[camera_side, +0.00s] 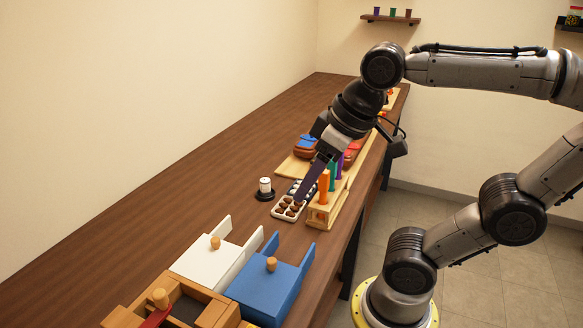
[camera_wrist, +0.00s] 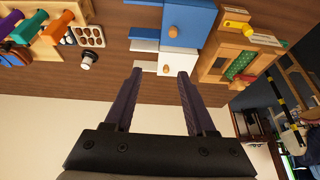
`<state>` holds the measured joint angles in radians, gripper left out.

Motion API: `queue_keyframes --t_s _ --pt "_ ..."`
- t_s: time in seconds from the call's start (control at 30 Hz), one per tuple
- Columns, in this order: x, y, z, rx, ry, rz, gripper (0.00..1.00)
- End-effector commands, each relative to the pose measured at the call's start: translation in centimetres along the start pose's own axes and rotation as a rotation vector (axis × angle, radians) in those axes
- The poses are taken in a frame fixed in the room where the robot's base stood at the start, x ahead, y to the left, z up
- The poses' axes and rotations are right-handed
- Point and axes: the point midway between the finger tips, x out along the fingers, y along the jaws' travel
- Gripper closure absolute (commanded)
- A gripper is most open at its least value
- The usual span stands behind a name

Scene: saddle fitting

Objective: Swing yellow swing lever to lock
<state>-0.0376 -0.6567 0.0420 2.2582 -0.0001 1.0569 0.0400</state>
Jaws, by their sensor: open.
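My gripper (camera_side: 312,181) points down and left over the table in the side view, above a tray of brown round pieces. In the wrist view my gripper (camera_wrist: 160,74) shows two dark fingers spread apart, with nothing between them. A yellow piece (camera_wrist: 236,26), which may be the swing lever, lies at the far edge of a wooden box (camera_wrist: 212,58) in the wrist view, to the right of the fingers and well apart from them. Its exact shape and position are too small to tell.
A blue drawer unit (camera_side: 268,285) and a white one (camera_side: 207,262), with wooden knobs, stand beside the box. The tray (camera_side: 289,211), a white jar (camera_side: 265,185) and a wooden rack (camera_side: 325,218) of coloured pieces stand farther along. The table's left side is clear.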

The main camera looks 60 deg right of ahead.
Motion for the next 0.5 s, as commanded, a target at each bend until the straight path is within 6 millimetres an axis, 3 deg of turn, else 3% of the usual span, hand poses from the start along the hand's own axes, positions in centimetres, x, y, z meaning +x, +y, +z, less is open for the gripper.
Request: queue_keyframes --t_s 0.2,0.5 --pt "-0.6 -1.1 -2.6 -0.031 -0.037 -0.017 0.44" --pt "-0.8 -1.5 -3.6 -0.042 -0.052 -0.023 0.44"
